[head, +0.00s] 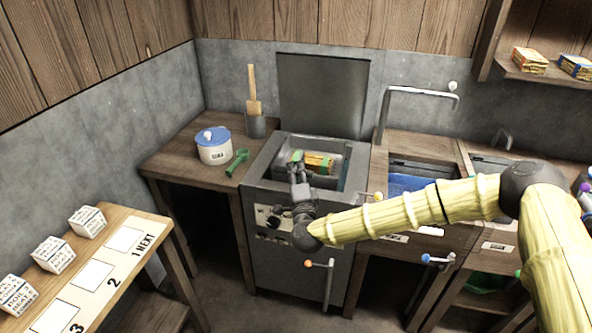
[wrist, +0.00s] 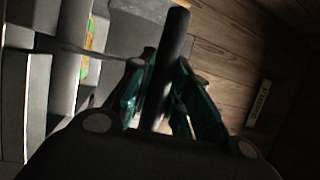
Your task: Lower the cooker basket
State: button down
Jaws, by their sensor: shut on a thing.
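The grey cooker (head: 262,205) stands in the middle of the head view with its top open. The cooker basket (head: 318,163) shows in the opening with orange and green contents; its height above the well is hard to judge. My gripper (head: 296,168) is over the cooker's front edge, at the basket's near side. In the wrist view my gripper's teal fingers (wrist: 157,95) are closed on both sides of a dark round bar (wrist: 172,55), which looks like the basket's handle. My gripper and wrist hide part of the basket and handle in the head view.
A grey panel (head: 322,95) stands upright behind the cooker. A white pot with a blue lid (head: 214,146) and a green tool (head: 238,162) are on the left counter. A tap (head: 415,92) and blue-filled basin (head: 408,184) are to the right. A lever (head: 328,285) sticks out in front.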

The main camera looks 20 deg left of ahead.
notch_tip(320, 180, down, 15)
jog(key=b, duration=1)
jog(key=shift+s, duration=0.1)
jog(key=c, duration=1.3)
grip_release()
jog(key=shift+f, duration=0.1)
jog(key=v, duration=1.2)
